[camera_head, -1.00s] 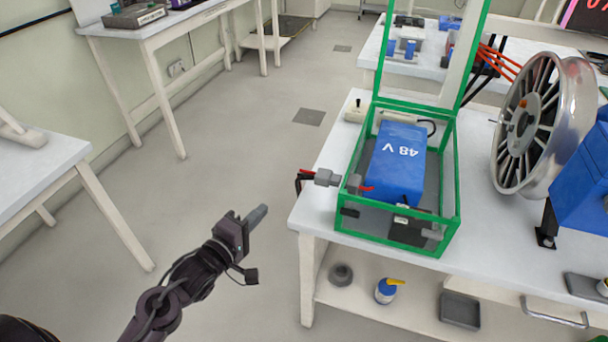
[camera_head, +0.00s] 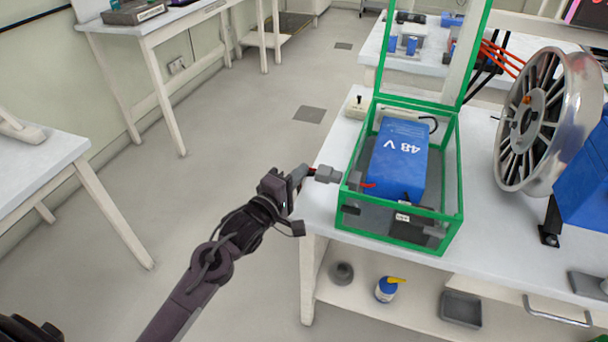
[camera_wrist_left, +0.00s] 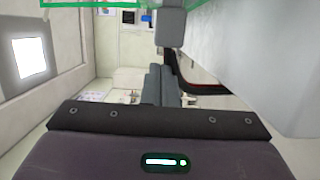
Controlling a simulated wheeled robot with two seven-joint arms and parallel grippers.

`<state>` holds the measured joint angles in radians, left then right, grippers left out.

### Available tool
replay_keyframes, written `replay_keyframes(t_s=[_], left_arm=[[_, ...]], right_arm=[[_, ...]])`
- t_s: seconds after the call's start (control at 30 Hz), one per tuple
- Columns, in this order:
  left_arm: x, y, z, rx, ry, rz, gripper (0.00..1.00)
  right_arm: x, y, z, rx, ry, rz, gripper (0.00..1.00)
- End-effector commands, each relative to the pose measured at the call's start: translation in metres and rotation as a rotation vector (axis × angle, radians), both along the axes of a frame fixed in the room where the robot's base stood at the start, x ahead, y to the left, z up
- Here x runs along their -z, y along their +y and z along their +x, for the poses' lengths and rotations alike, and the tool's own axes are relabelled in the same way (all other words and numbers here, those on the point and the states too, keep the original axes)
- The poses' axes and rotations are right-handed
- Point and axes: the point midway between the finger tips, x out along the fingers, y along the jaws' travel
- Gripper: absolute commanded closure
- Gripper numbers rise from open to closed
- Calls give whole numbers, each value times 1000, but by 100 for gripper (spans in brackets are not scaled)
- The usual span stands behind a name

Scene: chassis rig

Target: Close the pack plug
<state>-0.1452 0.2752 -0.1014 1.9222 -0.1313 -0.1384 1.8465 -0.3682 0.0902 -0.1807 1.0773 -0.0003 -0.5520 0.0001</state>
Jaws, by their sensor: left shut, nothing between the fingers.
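The blue 48 V pack (camera_head: 399,165) sits inside a green-framed clear box (camera_head: 455,185) with its lid raised. A grey plug (camera_head: 327,174) is at the box's left side, at the table's left edge. Another grey connector piece (camera_head: 353,180) is at the box wall beside it, with a red lead inside; I cannot tell whether the two are mated. My left gripper (camera_head: 302,173) is shut and empty, just left of the plug, covering part of its cable. In the left wrist view, the shut fingers (camera_wrist_left: 162,86) lie below the grey plug (camera_wrist_left: 170,27), beside its red-black cable (camera_wrist_left: 176,70). My right gripper is out of view.
The white table (camera_head: 314,205) carries the box. A metal wheel (camera_head: 530,115) on a stand is to its right. The floor left of the table is clear.

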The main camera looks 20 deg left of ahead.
Motion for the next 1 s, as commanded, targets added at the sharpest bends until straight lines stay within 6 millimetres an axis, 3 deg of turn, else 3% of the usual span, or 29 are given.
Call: replay_keyframes(t_s=[0.57, 0.73, 1.0], left_arm=[[-1, -18, -1, 1, 1, -3, 100], [-2, -43, -2, 1, 2, -6, 100], [-1, -50, -3, 5, -1, -1, 100]], right_arm=[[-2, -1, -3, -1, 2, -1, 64], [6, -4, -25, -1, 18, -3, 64], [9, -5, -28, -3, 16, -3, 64]])
